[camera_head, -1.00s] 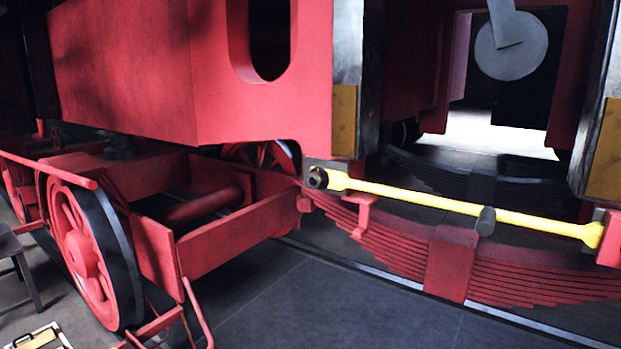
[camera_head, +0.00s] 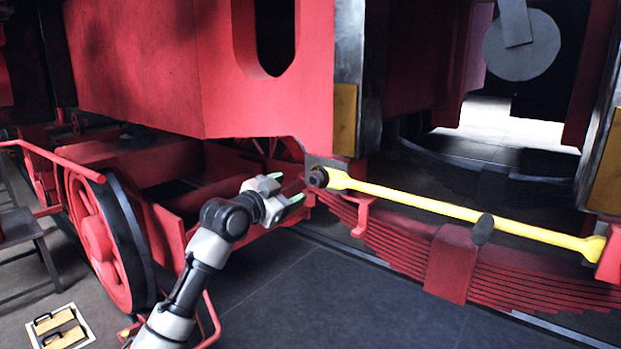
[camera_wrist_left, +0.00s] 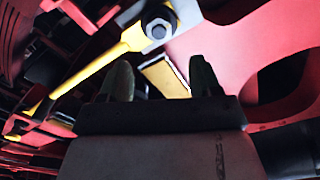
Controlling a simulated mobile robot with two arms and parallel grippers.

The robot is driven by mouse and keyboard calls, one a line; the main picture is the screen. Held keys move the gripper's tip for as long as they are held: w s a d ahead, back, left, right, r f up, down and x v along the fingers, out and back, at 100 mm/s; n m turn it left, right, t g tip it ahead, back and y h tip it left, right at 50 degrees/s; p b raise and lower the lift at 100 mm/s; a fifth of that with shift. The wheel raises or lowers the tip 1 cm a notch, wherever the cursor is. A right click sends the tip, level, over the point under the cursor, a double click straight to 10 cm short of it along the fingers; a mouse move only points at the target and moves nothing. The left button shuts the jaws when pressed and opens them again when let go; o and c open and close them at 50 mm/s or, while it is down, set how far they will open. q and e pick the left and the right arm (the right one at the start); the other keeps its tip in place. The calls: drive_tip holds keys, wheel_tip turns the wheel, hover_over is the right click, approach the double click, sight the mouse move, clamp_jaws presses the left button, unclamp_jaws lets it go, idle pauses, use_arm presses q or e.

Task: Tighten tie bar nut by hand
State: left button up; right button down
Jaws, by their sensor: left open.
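The tie bar (camera_head: 430,207) is a long yellow rod running from the centre to the right in the head view. The dark tie bar nut (camera_head: 318,177) sits at its left end against the red frame. In the left wrist view the nut (camera_wrist_left: 158,29) is a grey hexagon beside the yellow bar end (camera_wrist_left: 132,40). My left gripper (camera_head: 285,188) is open and empty, just left of the nut and apart from it. Its two fingers also show in the left wrist view (camera_wrist_left: 160,82), below the nut in the picture. My right gripper is not in view.
A red leaf spring (camera_head: 450,265) lies under the bar. A red spoked wheel (camera_head: 97,240) and red frame stand at the left. A dark stool (camera_head: 22,230) and a tray (camera_head: 60,328) are at far left. The grey floor (camera_head: 300,285) in front is clear.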

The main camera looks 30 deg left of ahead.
sight(313, 180)
use_arm(q)
drive_tip(key=w, duration=0.3)
drive_tip(key=w+p, duration=0.1)
drive_tip(key=w, duration=0.2)
drive_tip(key=w+p, duration=0.1)
drive_tip(key=w, duration=0.2)
drive_tip(key=shift+d, duration=0.4)
drive_tip(key=shift+s, duration=0.1)
drive_tip(key=shift+c, duration=0.2)
drive_tip(key=c, duration=0.9)
drive_tip(key=shift+f, duration=0.1)
